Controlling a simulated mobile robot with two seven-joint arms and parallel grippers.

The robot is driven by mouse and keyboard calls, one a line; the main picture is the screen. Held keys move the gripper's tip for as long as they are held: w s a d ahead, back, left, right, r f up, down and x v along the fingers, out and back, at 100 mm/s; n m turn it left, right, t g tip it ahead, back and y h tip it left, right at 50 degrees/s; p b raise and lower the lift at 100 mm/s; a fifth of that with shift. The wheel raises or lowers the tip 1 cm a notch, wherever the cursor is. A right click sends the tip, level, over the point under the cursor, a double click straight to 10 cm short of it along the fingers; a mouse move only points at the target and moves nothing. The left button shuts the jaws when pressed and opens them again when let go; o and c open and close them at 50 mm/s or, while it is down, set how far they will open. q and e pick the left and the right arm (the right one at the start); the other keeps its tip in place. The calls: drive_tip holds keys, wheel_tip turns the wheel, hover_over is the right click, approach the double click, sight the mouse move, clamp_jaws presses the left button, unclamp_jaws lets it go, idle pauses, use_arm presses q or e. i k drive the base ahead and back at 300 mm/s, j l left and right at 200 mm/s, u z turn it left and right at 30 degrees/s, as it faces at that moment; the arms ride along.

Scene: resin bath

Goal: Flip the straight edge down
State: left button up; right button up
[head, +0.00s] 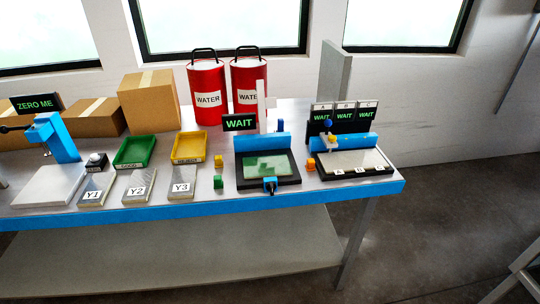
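A black-based bath unit (256,187) stands right of centre on the bench, with a greenish panel (269,166) in it. A blue bar (262,143) runs along its back edge and stands raised. A tall white upright (261,108) rises behind that bar. A second unit to the right has a pale flat bed (357,160) with small lettered labels at its front and another blue bar (344,142) along its back. I cannot tell for certain which bar is the straight edge. Neither of my grippers is in view.
Green (135,151) and yellow (190,147) trays, Y1–Y3 plates (137,187), red WATER cans (206,92) and cardboard boxes (149,100) occupy the left and back. WAIT signs (240,122) stand behind.

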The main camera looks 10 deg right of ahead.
sight(264, 103)
drive_tip(key=i+j, duration=0.25)
drive_tip(key=j, duration=0.15)
drive_tip(key=i+j, duration=0.2)
drive_tip(key=j, duration=0.15)
drive_tip(key=i+j, duration=0.25)
drive_tip(key=j, duration=0.15)
drive_tip(key=z, duration=1.65)
